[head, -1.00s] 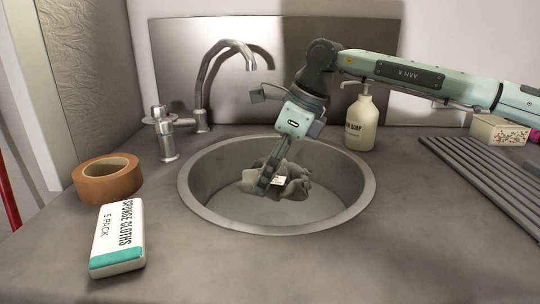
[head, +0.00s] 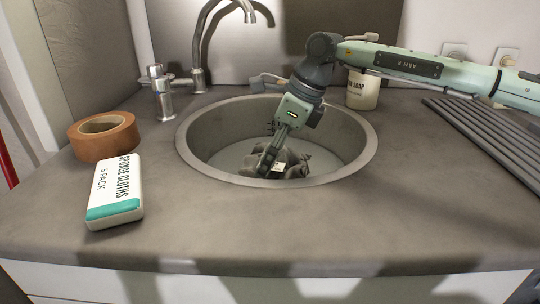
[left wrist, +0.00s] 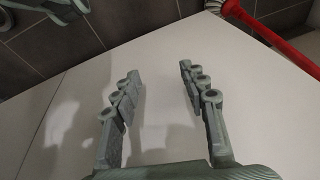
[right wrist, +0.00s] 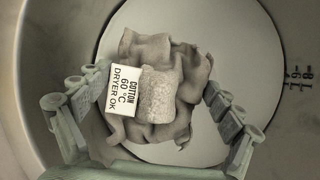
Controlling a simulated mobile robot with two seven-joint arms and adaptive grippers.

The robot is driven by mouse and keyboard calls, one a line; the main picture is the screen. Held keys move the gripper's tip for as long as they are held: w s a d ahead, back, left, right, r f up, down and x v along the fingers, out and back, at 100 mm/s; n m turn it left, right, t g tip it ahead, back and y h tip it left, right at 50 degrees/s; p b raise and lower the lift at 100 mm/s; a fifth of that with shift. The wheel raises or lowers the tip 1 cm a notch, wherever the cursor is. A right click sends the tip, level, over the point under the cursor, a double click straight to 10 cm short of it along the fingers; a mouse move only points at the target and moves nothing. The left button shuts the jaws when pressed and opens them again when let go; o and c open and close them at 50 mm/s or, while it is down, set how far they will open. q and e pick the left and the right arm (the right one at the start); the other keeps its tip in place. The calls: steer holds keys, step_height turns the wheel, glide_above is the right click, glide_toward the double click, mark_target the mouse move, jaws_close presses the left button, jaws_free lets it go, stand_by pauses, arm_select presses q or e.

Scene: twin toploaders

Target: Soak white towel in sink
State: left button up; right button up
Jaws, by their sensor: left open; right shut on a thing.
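A crumpled towel (head: 290,158), grey in this light, is inside the round metal sink (head: 368,150). It also shows in the right wrist view (right wrist: 150,50), with a white care label reading "COTTON 60°C DRYER OK". My right gripper (head: 265,172) points down into the sink and is shut on the towel, which bunches between its fingers in the right wrist view. The sink's bottom shows as a pale disc; I cannot tell whether it is water. My left gripper (left wrist: 160,105) is open and empty in the left wrist view, over a plain white surface, outside the head view.
The faucet (head: 203,45) stands behind the sink, with a lever tap (head: 160,95) to its left. An orange tape roll (head: 103,137) and a sponge cloths pack (head: 116,190) lie left. The front counter is clear.

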step_height(320, 180, down, 5)
steer(key=b, duration=0.3)
steer(key=shift+f+b, duration=0.15)
steer(key=shift+b, duration=0.2)
arm_select(q)
step_height(320, 180, up, 11)
steer(key=shift+s+a+f+t+y+b, duration=0.2)
steer(key=shift+s+t+y+b, duration=0.1)
steer(key=shift+s, duration=0.1)
arm_select(e)
steer(key=shift+f, duration=0.4)
steer(key=o, duration=1)
